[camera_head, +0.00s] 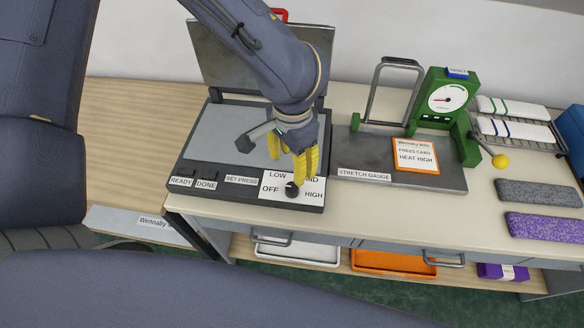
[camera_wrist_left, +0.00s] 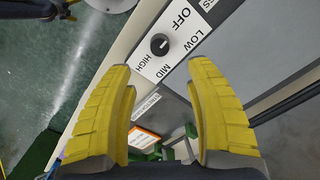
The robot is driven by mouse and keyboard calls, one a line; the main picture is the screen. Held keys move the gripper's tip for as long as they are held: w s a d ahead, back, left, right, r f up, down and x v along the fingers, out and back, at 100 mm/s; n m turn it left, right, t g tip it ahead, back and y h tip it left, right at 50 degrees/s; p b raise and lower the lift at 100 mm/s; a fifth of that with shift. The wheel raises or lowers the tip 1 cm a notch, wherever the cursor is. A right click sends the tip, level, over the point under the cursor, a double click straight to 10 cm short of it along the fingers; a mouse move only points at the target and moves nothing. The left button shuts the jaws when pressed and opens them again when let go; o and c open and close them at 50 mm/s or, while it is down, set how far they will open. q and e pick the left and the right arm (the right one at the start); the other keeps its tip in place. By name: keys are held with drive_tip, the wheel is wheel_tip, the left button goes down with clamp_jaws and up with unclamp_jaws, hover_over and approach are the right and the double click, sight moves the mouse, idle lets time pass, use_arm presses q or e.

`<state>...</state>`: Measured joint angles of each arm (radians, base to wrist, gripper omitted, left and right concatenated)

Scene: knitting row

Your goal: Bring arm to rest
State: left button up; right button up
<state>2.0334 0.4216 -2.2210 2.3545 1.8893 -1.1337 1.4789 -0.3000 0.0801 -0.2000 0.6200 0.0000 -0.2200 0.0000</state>
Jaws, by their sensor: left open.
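My left gripper (camera_head: 292,164) with yellow fingers hangs over the front of the set press (camera_head: 225,130), just above the dial panel. In the left wrist view its two fingers (camera_wrist_left: 160,110) stand apart with nothing between them. The black dial knob (camera_head: 292,188) has the labels OFF, LOW, MID and HIGH around it; the fingers partly cover MID in the head view. The knob (camera_wrist_left: 159,44) also shows in the left wrist view, clear of the fingers. I cannot tell surely which label it points to. My right gripper is not in view.
The press lid (camera_head: 215,55) stands open behind my left arm. To the right are the stretch gauge (camera_head: 350,150), its green dial stand (camera_head: 440,130), an orange-edged card (camera_head: 415,154) and knitted swatches (camera_head: 540,228). Trays (camera_head: 390,262) sit on the shelf below.

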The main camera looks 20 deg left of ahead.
use_arm(q)
drive_tip(key=shift+r, duration=0.4)
drive_tip(key=shift+d, duration=0.1)
